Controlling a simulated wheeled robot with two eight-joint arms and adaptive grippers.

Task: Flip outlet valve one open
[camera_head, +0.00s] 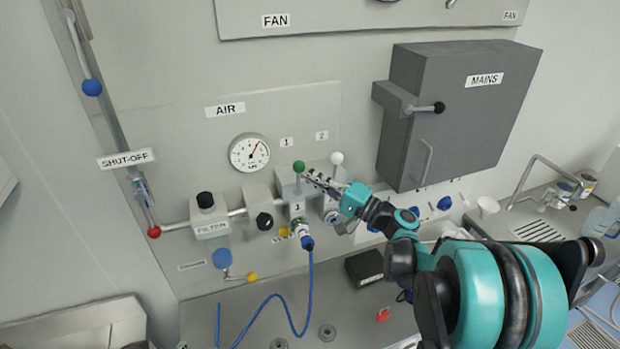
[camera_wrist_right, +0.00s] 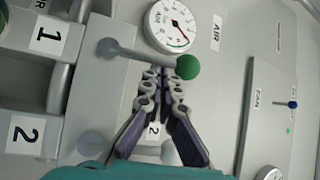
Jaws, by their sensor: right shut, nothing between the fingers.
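Outlet valve one's lever ends in a green ball (camera_head: 299,167) that stands above its grey block marked 1. In the right wrist view the green ball (camera_wrist_right: 188,67) and its grey rod (camera_wrist_right: 140,54) lie just beyond the fingertips. My right gripper (camera_head: 308,178) is shut and empty, its tips close beside the lever at its right. In the right wrist view the fingers (camera_wrist_right: 166,74) come together near the rod; I cannot tell whether they touch it. Outlet valve two has a white ball (camera_head: 337,158) just right of the gripper. My left gripper is not in view.
An air gauge (camera_head: 250,152) is on the panel to the left. A blue hose (camera_head: 310,280) hangs from outlet one. The grey MAINS box (camera_head: 450,115) juts out to the right, above my right arm. A black box (camera_head: 365,267) sits on the worktop below.

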